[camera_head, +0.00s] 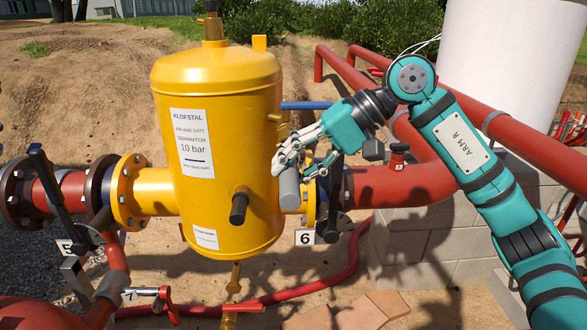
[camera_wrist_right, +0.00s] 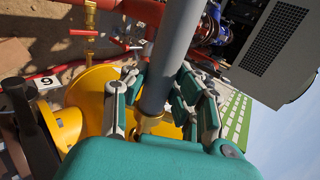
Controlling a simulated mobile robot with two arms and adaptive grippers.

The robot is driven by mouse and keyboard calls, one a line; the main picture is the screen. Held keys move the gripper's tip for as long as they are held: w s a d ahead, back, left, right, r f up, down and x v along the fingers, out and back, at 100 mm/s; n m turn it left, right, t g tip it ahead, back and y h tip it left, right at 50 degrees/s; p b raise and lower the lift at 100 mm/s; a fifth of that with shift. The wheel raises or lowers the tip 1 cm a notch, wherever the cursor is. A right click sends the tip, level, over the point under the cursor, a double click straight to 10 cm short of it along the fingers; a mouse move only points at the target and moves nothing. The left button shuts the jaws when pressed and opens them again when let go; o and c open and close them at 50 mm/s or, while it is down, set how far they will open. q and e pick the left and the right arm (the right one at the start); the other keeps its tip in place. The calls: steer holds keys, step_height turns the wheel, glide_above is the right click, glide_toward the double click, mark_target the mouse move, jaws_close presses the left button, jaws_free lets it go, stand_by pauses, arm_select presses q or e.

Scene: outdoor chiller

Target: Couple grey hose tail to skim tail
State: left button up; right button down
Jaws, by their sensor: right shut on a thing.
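My right gripper (camera_head: 296,158) is at the right side of the yellow separator (camera_head: 215,130). Its fingers are closed around a grey hose tail (camera_head: 290,190), seen as a short grey cylinder in the head view. In the right wrist view the grey hose tail (camera_wrist_right: 180,45) runs between the fingers of the right gripper (camera_wrist_right: 158,95). A brass fitting (camera_wrist_right: 150,123) shows at its lower end, close to the yellow surface. Whether the two are joined I cannot tell. I cannot surely pick out the skim tail; the fingers hide part of this area. My left gripper is out of view.
A dark stub (camera_head: 239,208) projects from the separator's front. A blue pipe (camera_head: 307,105) runs behind my right gripper. Black valve levers (camera_head: 47,180) and (camera_head: 331,195) stand at both flanges. Red pipe (camera_head: 405,185) and a block wall (camera_head: 425,240) lie to the right.

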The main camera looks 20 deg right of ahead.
steer(key=shift+w+r, duration=0.1)
stand_by(0.3)
steer(key=shift+w+d+p, duration=0.2)
steer(key=shift+w, duration=0.4)
steer(key=shift+w+d+p, duration=0.15)
steer(key=shift+w+p, duration=0.05)
steer(key=shift+w, duration=0.35)
steer(key=shift+w, duration=0.3)
steer(key=shift+w+d, duration=0.2)
steer(key=shift+w, duration=0.25)
steer(key=c, duration=0.5)
jaws_free()
